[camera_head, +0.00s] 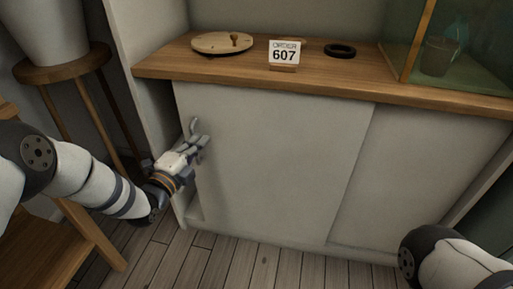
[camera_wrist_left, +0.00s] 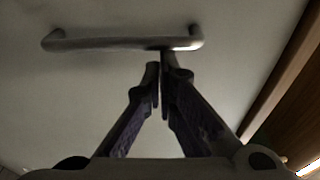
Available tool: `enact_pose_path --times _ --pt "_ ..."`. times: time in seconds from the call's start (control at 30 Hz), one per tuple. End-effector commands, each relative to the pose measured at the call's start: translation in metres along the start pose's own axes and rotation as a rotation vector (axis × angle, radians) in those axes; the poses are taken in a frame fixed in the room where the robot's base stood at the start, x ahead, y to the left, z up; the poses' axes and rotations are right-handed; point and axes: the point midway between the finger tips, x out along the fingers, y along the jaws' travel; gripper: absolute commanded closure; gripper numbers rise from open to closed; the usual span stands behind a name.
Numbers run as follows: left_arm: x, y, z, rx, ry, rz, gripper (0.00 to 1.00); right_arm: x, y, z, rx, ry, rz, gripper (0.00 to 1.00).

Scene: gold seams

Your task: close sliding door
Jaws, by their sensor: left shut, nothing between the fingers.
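The white sliding door (camera_head: 275,160) is the left front panel of the cabinet and overlaps the panel to its right. A strip of the cabinet's inside shows to the left of the door's left edge. The door's grey bar handle (camera_wrist_left: 115,42) runs across the upper part of the left wrist view. My left gripper (camera_head: 202,134) is at the upper left of the door, shut and empty. In the left wrist view its fingertips (camera_wrist_left: 160,65) meet just below the bar's right part; I cannot tell whether they touch it. My right gripper is out of view.
On the wooden cabinet top (camera_head: 210,73) are a round wooden board (camera_head: 222,43), an order sign (camera_head: 284,53), a black ring (camera_head: 340,50) and a glass case (camera_head: 450,45). A round stool (camera_head: 65,68) with a pot stands at left. The floor in front shows clear planks.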

Motion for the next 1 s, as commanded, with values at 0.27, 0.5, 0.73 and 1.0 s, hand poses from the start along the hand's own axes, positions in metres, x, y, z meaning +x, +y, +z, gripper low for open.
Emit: enact_pose_path --times 0.27,0.5,0.73,1.0 --pt "-0.01 0.005 0.068 0.0 -0.001 0.004 1.0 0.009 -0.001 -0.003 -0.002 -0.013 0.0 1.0" --pt "-0.014 0.004 0.096 -0.001 0.0 0.004 1.0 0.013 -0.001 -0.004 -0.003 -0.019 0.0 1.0" --pt "-0.015 0.003 0.103 -0.002 0.0 0.004 1.0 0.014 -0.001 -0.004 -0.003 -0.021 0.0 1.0" --pt "-0.015 0.002 0.105 -0.002 -0.003 0.003 1.0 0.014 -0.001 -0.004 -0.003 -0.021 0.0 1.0"
